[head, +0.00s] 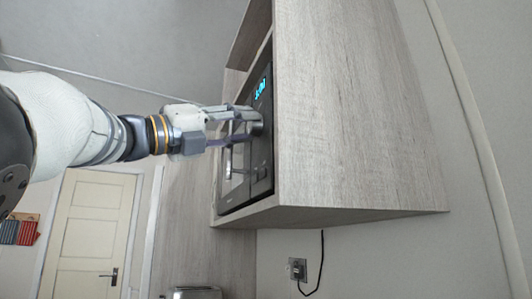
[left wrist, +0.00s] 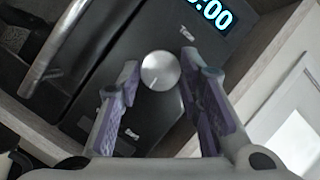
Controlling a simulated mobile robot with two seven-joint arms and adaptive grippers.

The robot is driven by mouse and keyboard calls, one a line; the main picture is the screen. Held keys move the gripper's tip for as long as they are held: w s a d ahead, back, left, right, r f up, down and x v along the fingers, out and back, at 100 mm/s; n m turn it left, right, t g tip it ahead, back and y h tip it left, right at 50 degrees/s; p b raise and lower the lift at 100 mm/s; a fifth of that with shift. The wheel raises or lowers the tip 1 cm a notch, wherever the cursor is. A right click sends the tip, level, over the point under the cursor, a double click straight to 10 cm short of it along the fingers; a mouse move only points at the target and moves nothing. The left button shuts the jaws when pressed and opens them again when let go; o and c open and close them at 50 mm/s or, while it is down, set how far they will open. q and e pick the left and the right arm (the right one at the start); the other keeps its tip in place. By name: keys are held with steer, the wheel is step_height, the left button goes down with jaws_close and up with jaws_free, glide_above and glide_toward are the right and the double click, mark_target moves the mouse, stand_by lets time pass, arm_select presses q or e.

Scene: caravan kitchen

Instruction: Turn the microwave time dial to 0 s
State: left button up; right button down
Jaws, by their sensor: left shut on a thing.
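My left gripper (head: 250,123) is at the front panel, shut on the dial, with one purple-padded finger on each side. My right gripper is not in view.
A bar handle (left wrist: 60,45) crosses the microwave door in the left wrist view. The cabinet's wood panel (head: 345,110) stands close beside the microwave. A wall socket with a black cable (head: 298,268) and a cream door (head: 90,235) are farther off.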

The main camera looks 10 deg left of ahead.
arm_select(q)
steer(key=o, duration=1.2)
steer(key=shift+c, duration=0.2)
steer(key=v, duration=1.2)
steer(key=shift+r, duration=0.1)
